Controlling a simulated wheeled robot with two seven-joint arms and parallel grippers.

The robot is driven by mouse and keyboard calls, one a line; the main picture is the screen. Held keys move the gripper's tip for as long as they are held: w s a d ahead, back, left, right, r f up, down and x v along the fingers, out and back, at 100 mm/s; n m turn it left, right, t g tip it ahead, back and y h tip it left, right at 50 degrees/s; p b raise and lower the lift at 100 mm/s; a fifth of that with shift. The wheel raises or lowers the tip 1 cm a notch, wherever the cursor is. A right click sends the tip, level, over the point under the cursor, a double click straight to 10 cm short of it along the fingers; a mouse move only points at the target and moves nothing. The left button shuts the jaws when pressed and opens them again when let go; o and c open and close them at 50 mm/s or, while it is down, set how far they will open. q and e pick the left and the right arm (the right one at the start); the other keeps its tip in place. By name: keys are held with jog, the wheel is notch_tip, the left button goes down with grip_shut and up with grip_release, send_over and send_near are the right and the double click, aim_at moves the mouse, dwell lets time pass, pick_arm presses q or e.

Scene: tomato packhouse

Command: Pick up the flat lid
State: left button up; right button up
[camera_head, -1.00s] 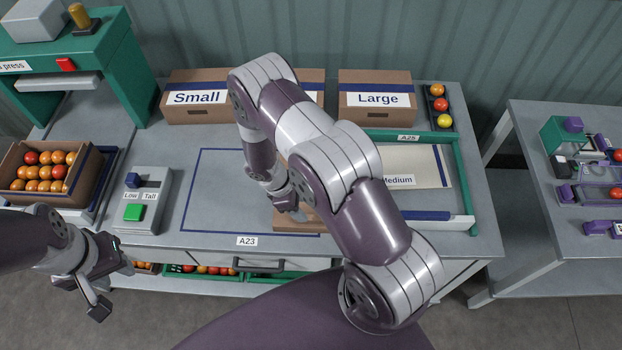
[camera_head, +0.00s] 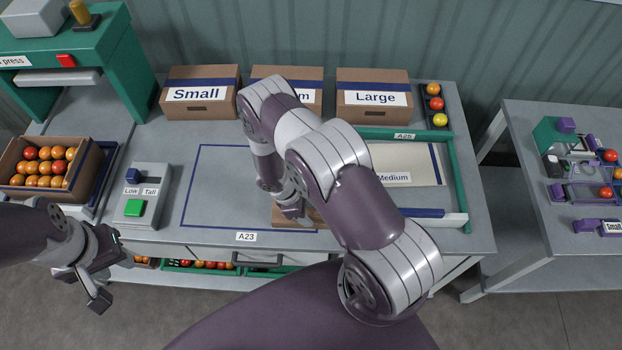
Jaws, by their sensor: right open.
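A flat beige sheet with a dark blue stripe and a "Medium" label, seemingly the flat lid (camera_head: 418,158), lies in the green-edged bay at the right of the table. My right arm partly covers its left side. My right gripper (camera_head: 293,214) points down left of that bay, apart from the sheet. It is open, low over a brown cardboard piece (camera_head: 281,220) that the arm mostly hides. I cannot tell whether they touch. My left gripper (camera_head: 97,290) hangs in front of the table's left front edge, with nothing visible in it; its jaw opening is unclear.
Boxes labelled Small (camera_head: 197,108), a partly hidden one (camera_head: 258,78) and Large (camera_head: 375,101) stand along the back. A button box (camera_head: 151,180) and a tomato crate (camera_head: 92,170) are at left. The blue-outlined area (camera_head: 222,180) is mostly clear.

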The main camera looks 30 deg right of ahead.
jog(key=shift+d+f, duration=0.15)
jog(key=shift+d, duration=0.05)
grip_shut()
dwell(0.3)
